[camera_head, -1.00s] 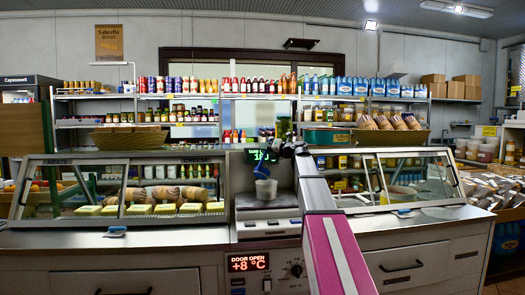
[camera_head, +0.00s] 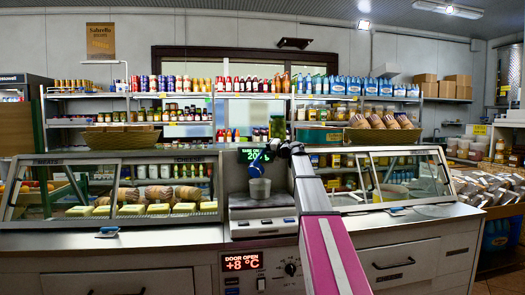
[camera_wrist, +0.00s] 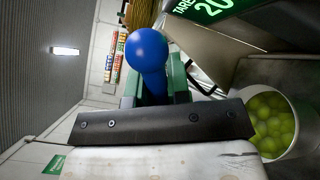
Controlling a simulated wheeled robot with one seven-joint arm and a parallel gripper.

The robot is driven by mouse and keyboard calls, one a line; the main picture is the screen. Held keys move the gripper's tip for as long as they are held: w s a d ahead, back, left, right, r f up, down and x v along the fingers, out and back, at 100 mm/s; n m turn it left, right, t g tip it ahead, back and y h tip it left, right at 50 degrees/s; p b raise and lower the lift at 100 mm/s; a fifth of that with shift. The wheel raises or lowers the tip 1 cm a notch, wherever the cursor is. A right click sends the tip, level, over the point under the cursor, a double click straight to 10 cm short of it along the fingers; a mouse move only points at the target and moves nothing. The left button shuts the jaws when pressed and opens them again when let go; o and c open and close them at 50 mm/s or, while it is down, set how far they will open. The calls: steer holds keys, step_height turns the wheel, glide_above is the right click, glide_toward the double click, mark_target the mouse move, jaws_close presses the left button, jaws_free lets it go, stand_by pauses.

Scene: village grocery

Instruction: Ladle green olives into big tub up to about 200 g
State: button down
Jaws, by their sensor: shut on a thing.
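A pale tub (camera_head: 259,189) stands on the scale (camera_head: 262,205) in the middle of the counter. In the wrist view the tub (camera_wrist: 293,152) holds several green olives (camera_wrist: 268,122). My gripper (camera_head: 268,152) is above the tub and shut on a blue ladle (camera_head: 255,168). Its round blue end (camera_wrist: 147,49) shows between the green jaws in the wrist view; the bowl is hidden there. The green scale display (camera_head: 255,155) starts with "20"; the rest is hidden behind my arm. The wrist view also shows "TARE" and "20" on it.
A glass case (camera_head: 112,190) with cheese stands left of the scale, another glass case (camera_head: 390,178) right of it. A panel below (camera_head: 243,262) reads "DOOR OPEN +8 °C". Stocked shelves (camera_head: 175,115) line the back wall.

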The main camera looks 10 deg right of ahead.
stand_by(0.4)
steer(key=s+a+r+n, duration=0.1)
steer(key=s+a+n, duration=0.1)
steer(key=n, duration=0.1)
steer(key=s+a+r+n, duration=0.1)
steer(key=s+a+n, duration=0.1)
steer(key=s+a+r+n, duration=0.1)
steer(key=s+n, duration=0.2)
steer(key=shift+a+n, duration=0.3)
steer(key=shift+a, duration=0.1)
steer(key=shift+s+a+f+n, duration=0.2)
steer(key=shift+s+a+n, duration=0.45)
steer(key=shift+n, duration=0.35)
steer(key=shift+s+a+f+n, duration=0.15)
steer(key=shift+s+a+n, duration=0.45)
steer(key=shift+n, duration=0.4)
steer(key=shift+s+d, duration=0.1)
steer(key=shift+s, duration=0.1)
